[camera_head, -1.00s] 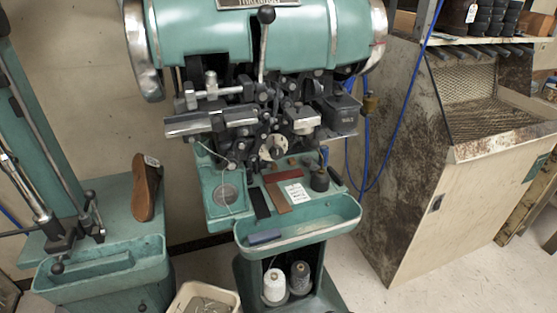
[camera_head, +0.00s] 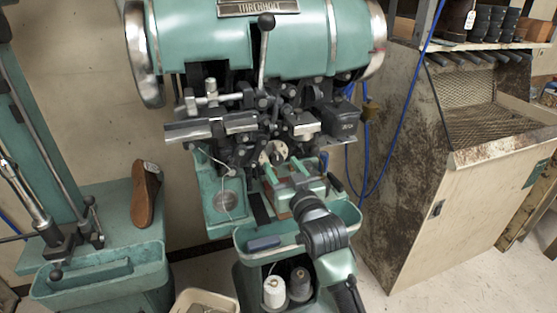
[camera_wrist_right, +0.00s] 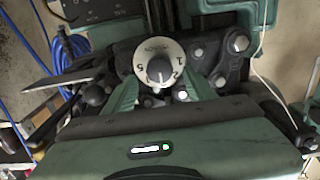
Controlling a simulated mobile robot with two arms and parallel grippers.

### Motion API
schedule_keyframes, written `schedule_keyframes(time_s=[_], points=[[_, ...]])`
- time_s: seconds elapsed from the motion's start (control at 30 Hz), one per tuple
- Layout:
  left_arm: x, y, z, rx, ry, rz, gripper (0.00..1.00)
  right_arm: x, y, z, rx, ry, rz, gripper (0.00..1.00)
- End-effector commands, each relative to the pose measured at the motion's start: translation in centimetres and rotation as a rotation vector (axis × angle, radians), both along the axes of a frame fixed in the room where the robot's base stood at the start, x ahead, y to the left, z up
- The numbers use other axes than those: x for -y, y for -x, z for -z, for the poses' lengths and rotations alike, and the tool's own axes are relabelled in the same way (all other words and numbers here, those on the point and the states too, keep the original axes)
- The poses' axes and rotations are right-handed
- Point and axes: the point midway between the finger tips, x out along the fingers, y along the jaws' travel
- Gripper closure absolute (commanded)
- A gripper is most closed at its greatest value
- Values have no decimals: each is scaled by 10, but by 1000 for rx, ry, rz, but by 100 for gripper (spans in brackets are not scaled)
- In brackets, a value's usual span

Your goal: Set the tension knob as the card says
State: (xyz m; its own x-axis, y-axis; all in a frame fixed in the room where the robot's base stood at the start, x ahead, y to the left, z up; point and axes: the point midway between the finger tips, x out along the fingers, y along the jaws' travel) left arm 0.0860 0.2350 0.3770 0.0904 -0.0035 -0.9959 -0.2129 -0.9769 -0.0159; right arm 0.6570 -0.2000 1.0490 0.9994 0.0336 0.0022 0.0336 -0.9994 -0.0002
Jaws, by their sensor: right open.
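The tension knob (camera_head: 273,152) is a pale round dial low on the front of the green stitcher. My right gripper (camera_head: 284,168) is open just in front of the dial. In the wrist view its green fingers (camera_wrist_right: 160,79) stand apart to either side below the dial; I cannot tell whether they touch it. The card is hidden behind my right gripper. My left gripper is out of view.
The stitcher's tray (camera_head: 345,212) holds a blue block (camera_head: 264,243). Thread cones (camera_head: 274,292) stand below. A brown shoe sole (camera_head: 145,193) rests on the bench at the left. A rusty cabinet (camera_head: 420,160) stands at the right. Dark metal linkages surround the dial.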

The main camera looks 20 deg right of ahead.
Motion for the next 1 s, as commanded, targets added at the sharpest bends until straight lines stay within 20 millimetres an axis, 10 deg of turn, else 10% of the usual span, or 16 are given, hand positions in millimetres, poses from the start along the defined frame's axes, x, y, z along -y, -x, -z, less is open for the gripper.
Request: schedule_keyframes(time_s=[0.53,0.77,1.0], points=[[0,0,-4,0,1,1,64,-1,-32,1,-2,0,0,45],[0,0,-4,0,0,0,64,-1,-31,1,-2,0,0,100],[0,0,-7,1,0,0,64,-1,-31,0,-2,19,0,100]])
